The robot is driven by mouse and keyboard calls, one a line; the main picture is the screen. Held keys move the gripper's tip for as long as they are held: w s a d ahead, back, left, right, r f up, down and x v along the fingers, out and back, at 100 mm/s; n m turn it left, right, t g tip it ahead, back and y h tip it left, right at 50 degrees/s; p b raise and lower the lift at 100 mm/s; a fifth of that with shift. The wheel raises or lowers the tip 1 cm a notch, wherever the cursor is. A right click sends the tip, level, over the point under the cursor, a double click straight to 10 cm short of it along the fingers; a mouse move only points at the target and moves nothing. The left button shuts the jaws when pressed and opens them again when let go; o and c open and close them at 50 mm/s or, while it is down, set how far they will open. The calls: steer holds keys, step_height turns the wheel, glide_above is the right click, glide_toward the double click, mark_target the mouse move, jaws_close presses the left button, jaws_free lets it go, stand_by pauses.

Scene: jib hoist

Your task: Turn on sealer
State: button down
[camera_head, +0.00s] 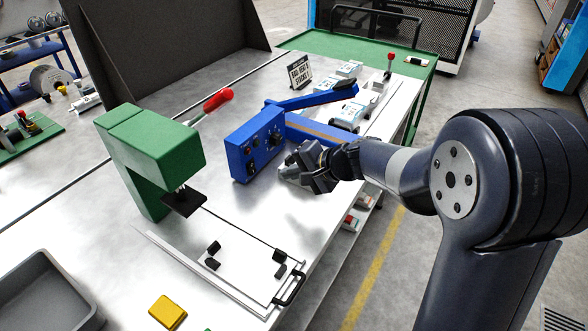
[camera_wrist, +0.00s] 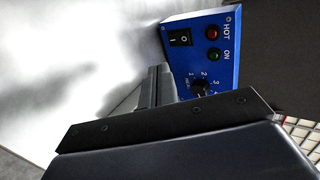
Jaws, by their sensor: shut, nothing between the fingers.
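The blue sealer (camera_head: 255,145) stands on the metal bench, its lever arm (camera_head: 313,95) raised at an angle. In the wrist view its front panel (camera_wrist: 228,75) carries a black rocker switch (camera_wrist: 180,39) marked I and O, a red HOT lamp (camera_wrist: 212,33), a green ON lamp (camera_wrist: 214,54) and a numbered dial (camera_wrist: 200,86), partly hidden by my gripper. Both lamps look dark. My gripper (camera_head: 296,165) is shut and empty in front of the sealer's panel. In the wrist view its fingertips (camera_wrist: 158,72) lie just below and left of the switch, apparently apart from it.
A green press (camera_head: 150,150) with a red-handled lever stands left of the sealer. A sign (camera_head: 300,71) and white packs (camera_head: 345,112) are behind it. A yellow block (camera_head: 167,312) and grey tray (camera_head: 45,295) lie near the front. Bare bench lies between press and sealer.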

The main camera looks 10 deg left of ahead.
mark_target(253, 168)
steer(key=x, duration=0.5)
steer(key=shift+a+f, duration=0.2)
steer(key=shift+a, duration=0.05)
steer(key=shift+w+a+f+p, duration=0.1)
steer(key=shift+w+a+p, duration=0.2)
steer(key=shift+a, duration=0.35)
steer(key=shift+w+a+f+p, duration=0.15)
steer(key=shift+w+a+p, duration=0.15)
steer(key=shift+a, duration=0.3)
steer(key=shift+w+a+f+p, duration=0.1)
steer(key=shift+w+a+p, duration=0.15)
steer(key=shift+a, duration=0.4)
steer(key=b, duration=0.2)
steer(key=shift+w+a+f+b, duration=0.1)
steer(key=shift+f+b, duration=0.2)
steer(key=shift+r, duration=0.3)
steer(key=shift+p, duration=0.3)
steer(key=shift+r+p, duration=0.35)
steer(key=shift+r, duration=0.5)
